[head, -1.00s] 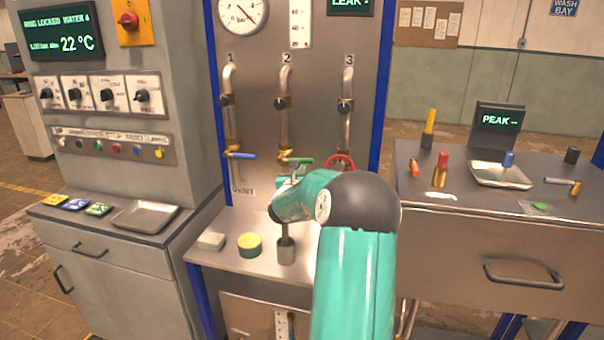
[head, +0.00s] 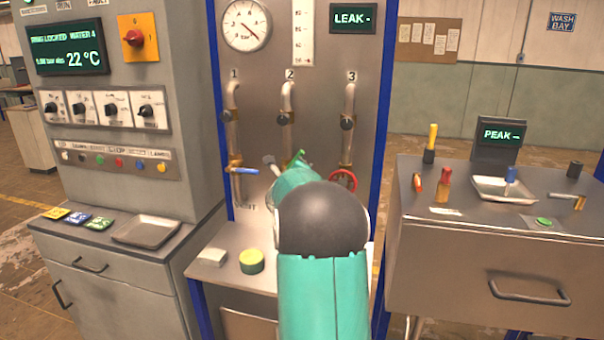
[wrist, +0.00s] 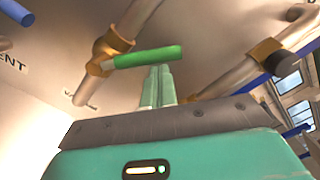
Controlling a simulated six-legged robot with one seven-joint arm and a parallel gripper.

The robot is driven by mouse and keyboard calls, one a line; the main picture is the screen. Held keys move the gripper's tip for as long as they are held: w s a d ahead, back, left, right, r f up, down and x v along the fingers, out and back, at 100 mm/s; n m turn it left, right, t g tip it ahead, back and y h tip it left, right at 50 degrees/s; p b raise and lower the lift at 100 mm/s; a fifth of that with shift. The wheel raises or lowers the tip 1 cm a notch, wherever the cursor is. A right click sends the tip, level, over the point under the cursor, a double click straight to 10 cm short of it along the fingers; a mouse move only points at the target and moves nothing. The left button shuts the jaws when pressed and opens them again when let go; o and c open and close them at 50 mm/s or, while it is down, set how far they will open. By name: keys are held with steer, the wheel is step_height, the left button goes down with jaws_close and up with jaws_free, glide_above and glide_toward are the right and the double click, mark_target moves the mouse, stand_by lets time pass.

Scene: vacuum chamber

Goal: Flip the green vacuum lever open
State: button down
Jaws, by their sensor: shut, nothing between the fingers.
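The green lever (wrist: 148,57) sticks out sideways from the brass valve on pipe 2 in the wrist view. In the head view only a small green bit of it (head: 299,155) shows above my arm. My gripper (wrist: 158,72) is shut and empty, its two fingers together, with the tips just below or at the lever's middle. I cannot tell whether they touch it. In the head view my arm hides the gripper and most of the valve.
A blue lever (head: 242,170) on pipe 1 lies to the left and a red handwheel (head: 342,181) on pipe 3 to the right. A yellow-green round tin (head: 251,261) and a pale block (head: 212,257) rest on the ledge below. A tray (head: 147,230) sits on the left cabinet.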

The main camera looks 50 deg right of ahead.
steer(key=r+n, duration=0.1)
steer(key=w+n, duration=0.1)
steer(key=n, duration=0.1)
steer(key=shift+w+a+r, duration=0.3)
steer(key=shift+a+r, duration=0.05)
steer(key=shift+a, duration=0.05)
steer(key=shift+w+a+r+n, duration=0.3)
steer(key=shift+w+n, duration=0.35)
steer(key=shift+n, duration=0.1)
steer(key=shift+w+a+r+n, duration=0.25)
steer(key=shift+w+n, duration=0.35)
steer(key=shift+n, duration=0.15)
